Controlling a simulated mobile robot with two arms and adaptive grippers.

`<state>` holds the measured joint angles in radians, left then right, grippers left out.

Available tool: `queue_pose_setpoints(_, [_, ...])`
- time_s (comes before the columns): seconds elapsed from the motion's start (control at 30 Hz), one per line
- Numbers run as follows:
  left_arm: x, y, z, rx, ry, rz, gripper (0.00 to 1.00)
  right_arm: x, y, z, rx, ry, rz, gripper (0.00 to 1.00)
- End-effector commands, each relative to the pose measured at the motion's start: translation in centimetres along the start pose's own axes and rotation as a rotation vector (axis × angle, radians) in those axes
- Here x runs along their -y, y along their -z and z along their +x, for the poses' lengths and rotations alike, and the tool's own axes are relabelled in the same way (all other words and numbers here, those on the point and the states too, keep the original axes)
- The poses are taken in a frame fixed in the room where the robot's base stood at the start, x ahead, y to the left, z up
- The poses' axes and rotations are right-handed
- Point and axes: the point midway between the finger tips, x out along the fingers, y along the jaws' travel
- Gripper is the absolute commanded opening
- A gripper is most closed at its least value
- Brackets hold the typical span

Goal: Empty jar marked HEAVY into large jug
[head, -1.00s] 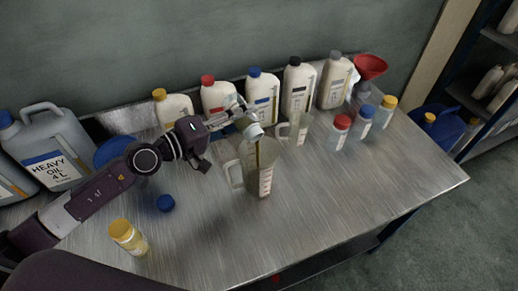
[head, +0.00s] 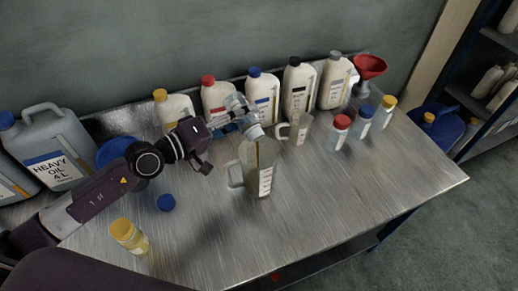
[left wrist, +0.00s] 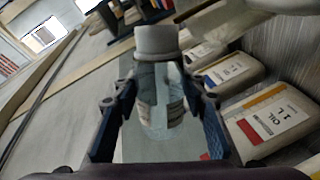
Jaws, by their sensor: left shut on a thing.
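My left gripper (head: 236,112) is shut on a small clear jar with a pale rim (head: 253,132). It holds the jar tipped, with its mouth over the large jug (head: 262,170), a clear handled measuring jug with a marked scale. The inside of the jug looks dark olive. In the left wrist view the jar (left wrist: 160,112) sits between the two blue fingers, its grey-white neck pointing away from me. No HEAVY mark is readable on it. I cannot tell how much is left in the jar. My right gripper is not in view.
A smaller clear jug (head: 298,129) stands just behind the large one. Several capped bottles line the wall. Jars with red (head: 338,132), blue and yellow caps stand right. The front right table is clear.

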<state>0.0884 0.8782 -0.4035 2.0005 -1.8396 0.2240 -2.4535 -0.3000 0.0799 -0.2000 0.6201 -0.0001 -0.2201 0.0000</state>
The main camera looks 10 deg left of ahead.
Motion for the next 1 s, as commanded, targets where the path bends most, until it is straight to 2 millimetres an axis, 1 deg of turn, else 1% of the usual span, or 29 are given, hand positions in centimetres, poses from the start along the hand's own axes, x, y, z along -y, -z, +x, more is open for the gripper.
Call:
queue_pose_setpoints(0.33, [-0.1,-0.1,0.0,-0.004,0.000,0.027,0.10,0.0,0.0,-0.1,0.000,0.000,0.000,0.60])
queue_pose_setpoints(0.4, [0.9,0.0,0.1,0.006,0.002,-0.046,0.10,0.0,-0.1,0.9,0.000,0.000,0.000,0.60])
queue_pose_setpoints(0.47, [1.5,0.2,0.2,0.018,0.003,-0.135,0.10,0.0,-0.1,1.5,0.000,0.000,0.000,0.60])
queue_pose_setpoints(0.53, [1.6,0.3,0.3,0.027,0.003,-0.198,0.10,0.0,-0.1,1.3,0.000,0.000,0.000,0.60])
queue_pose_setpoints(0.67, [1.5,0.3,0.2,0.031,0.004,-0.208,0.10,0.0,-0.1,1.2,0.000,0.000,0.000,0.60])
queue_pose_setpoints(0.87, [2.0,0.3,0.3,0.040,0.005,-0.272,0.10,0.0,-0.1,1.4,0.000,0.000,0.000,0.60])
queue_pose_setpoints(1.0, [1.3,1.0,0.2,0.054,0.006,-0.374,0.10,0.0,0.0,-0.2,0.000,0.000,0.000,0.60])
